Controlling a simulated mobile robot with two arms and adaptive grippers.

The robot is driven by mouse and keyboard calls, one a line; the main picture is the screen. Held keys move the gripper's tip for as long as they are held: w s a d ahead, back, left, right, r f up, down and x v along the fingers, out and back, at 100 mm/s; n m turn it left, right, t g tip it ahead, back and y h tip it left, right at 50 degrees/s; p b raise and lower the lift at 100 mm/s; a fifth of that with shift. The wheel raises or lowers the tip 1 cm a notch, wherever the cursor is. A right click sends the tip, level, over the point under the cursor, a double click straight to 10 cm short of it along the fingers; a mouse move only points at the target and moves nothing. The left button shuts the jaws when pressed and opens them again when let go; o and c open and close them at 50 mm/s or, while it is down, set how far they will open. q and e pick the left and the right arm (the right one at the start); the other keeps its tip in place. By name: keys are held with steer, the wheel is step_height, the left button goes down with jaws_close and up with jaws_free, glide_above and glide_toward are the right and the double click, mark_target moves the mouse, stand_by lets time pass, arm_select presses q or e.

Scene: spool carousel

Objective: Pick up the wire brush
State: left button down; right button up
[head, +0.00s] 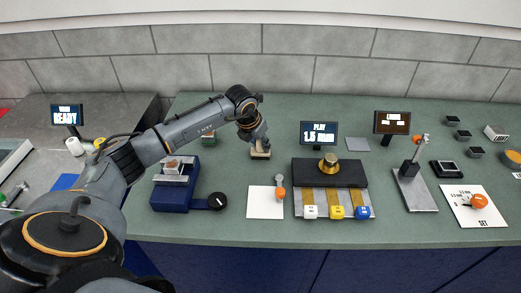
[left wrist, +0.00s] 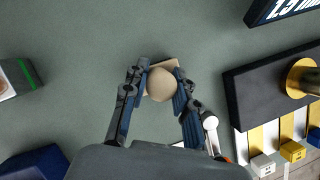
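What I take to be the wire brush is a small tan block (head: 260,154) with a round tan knob, at the back of the green counter. In the left wrist view its round knob (left wrist: 161,84) covers most of the block below. My left gripper (head: 258,145) is over it, pointing down. In the left wrist view the fingers (left wrist: 161,82) sit on both sides of the knob and appear to touch it. The block looks to be at counter level; any gap beneath it cannot be made out. My right gripper is not in view.
A black unit (head: 330,173) with a brass knob stands right, before a screen (head: 319,133).

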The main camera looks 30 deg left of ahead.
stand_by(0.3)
arm_select(q)
steer(key=shift+r+b, duration=0.2)
steer(key=shift+b, duration=0.1)
step_height(320, 180, up, 2)
steer(key=shift+w+r+b, duration=0.1)
steer(key=shift+b, duration=0.75)
steer(key=s+r+b, duration=0.4)
steer(key=s+r, duration=0.6)
steer(key=s, duration=0.4)
steer(key=shift+s+a+r+b, duration=0.15)
steer(key=shift+a+b, duration=0.2)
steer(key=shift+b, duration=0.05)
